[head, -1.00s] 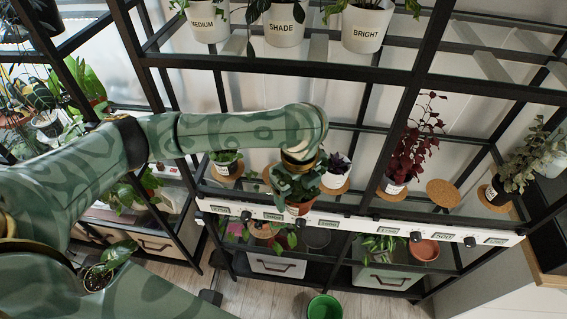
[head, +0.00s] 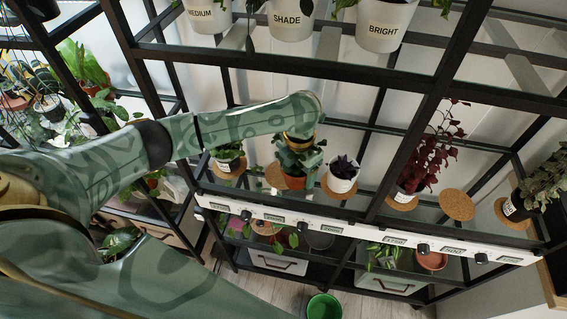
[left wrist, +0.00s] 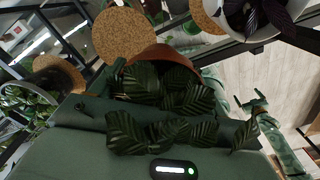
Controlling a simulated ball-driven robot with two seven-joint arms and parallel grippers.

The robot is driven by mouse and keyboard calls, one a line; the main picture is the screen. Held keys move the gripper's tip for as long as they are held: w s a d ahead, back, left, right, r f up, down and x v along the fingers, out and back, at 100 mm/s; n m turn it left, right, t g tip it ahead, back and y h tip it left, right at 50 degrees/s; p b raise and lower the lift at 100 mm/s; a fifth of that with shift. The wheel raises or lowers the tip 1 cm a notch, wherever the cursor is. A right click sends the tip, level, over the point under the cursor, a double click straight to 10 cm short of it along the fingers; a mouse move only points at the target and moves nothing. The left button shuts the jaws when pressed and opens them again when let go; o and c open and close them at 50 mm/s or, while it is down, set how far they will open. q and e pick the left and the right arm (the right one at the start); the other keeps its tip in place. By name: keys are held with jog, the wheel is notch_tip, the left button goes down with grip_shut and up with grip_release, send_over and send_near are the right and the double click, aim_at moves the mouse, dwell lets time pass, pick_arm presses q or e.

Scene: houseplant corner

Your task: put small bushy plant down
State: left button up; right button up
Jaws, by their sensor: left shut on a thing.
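The small bushy plant (head: 292,158), dark green leaves in a terracotta pot (head: 293,182), hangs from my left gripper (head: 300,140), which is shut on it. It is over the glass shelf between a leafy plant and a white pot with a dark plant. A cork coaster (head: 273,174) shows partly behind the pot's left side. In the left wrist view the leaves (left wrist: 165,85) and pot (left wrist: 160,55) fill the middle, and the bare coaster (left wrist: 122,35) lies beyond, apart from the pot. The fingertips are hidden.
The white pot (head: 342,184) stands close on the right, and the leafy plant (head: 228,160) on the left. A red-leaved plant (head: 425,150) and an empty coaster (head: 456,204) are farther right. Black posts and a labelled white rail (head: 350,233) frame the shelf. Labelled pots stand above.

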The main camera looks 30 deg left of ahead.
pick_arm(q)
jog(key=a, duration=0.1)
jog(key=w+a, duration=0.1)
jog(key=a, duration=0.1)
jog(key=w+a, duration=0.1)
jog(key=shift+w+a, duration=0.2)
jog(key=shift+a, duration=0.05)
jog(key=f+b, duration=0.2)
jog(key=f, duration=0.1)
jog(key=shift+w+a+f, duration=0.1)
jog(key=shift+w+a, duration=0.05)
jog(key=shift+a, duration=0.25)
jog(key=shift+f, duration=0.25)
jog(key=shift+r, duration=0.15)
jog(key=shift+f, duration=0.2)
jog(key=o, duration=1.1)
